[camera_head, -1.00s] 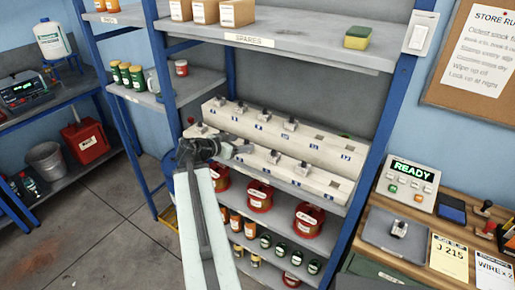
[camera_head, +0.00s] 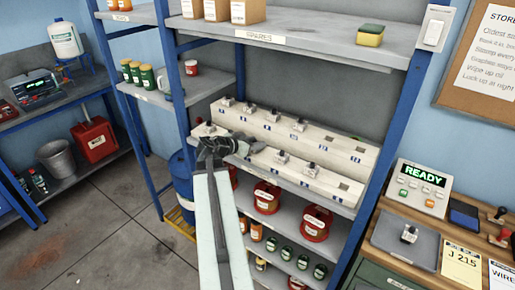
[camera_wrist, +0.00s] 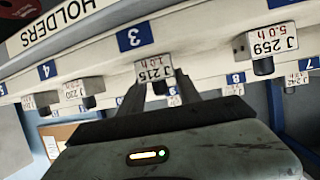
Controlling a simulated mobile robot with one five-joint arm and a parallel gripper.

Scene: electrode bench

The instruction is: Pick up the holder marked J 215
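The holder marked J 215 (camera_wrist: 154,70) is in the wrist view, a white block whose label reads upside down with 1.0 h, and a dark part below it. The fingers of my gripper (camera_wrist: 160,90) are open, one to each side of that dark part. Contact cannot be told. In the head view my gripper (camera_head: 256,148) is at the front row of the white stepped rack (camera_head: 325,189). I cannot make out the J 215 holder there; the gripper may cover it.
Other holders stand close by, including J 259 (camera_wrist: 270,42) and J 230 (camera_wrist: 82,88). A shelf (camera_head: 330,42) is above the rack. Red spools (camera_head: 316,222) are below. A bench at right has a grey plate (camera_head: 385,232) with one holder, and a J 215 card (camera_head: 461,265).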

